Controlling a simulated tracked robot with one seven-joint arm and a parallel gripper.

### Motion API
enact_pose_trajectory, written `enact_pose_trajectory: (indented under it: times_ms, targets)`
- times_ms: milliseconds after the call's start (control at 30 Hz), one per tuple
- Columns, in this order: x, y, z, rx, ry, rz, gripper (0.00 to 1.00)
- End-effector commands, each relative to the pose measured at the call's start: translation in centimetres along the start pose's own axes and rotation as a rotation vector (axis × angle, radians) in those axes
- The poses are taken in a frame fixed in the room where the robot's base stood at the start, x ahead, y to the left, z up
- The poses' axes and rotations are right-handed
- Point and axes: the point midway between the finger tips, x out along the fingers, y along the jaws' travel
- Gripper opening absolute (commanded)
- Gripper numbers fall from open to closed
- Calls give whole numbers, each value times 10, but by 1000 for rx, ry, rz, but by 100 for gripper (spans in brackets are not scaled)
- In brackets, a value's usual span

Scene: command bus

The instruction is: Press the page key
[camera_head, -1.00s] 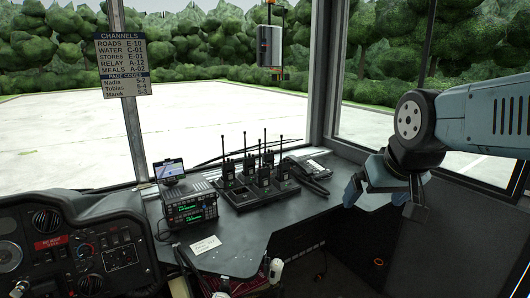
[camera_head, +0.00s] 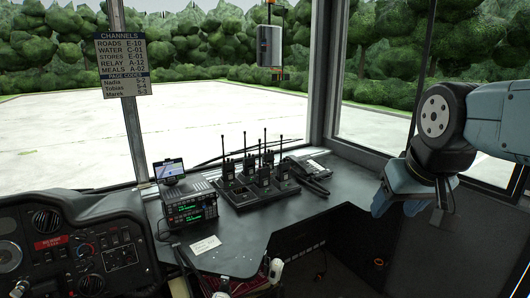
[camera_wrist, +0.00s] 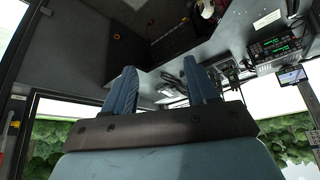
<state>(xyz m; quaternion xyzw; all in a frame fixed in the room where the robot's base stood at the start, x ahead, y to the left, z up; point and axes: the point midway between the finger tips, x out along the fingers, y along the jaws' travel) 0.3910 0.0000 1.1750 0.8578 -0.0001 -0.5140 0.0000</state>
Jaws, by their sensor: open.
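A black radio unit (camera_head: 190,209) with green lit displays sits on the left part of the dark counter. It likely bears the page key, but single keys are too small to tell apart. The radio also shows at the upper right of the wrist view (camera_wrist: 275,46). My gripper (camera_head: 388,203) is at the right in the head view, well apart from the radio and to the right of the counter. In the wrist view its two blue fingers (camera_wrist: 163,84) stand apart with nothing between them.
Several handheld radios stand in a charger (camera_head: 246,194) on the counter (camera_head: 238,240). A desk phone (camera_head: 309,176) is right of them. A small screen (camera_head: 169,169) stands behind the radio unit, and a white note (camera_head: 205,245) lies in front. A codes sign (camera_head: 123,65) hangs at the window.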

Motion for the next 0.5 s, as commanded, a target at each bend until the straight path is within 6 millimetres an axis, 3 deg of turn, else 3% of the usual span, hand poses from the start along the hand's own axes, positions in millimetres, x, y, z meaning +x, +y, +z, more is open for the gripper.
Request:
enact_pose_trajectory:
  times_ms: [67, 500]
  targets:
    - [0, 0, 0, 0, 0, 0, 49]
    - [0, 0, 0, 0, 0, 0, 7]
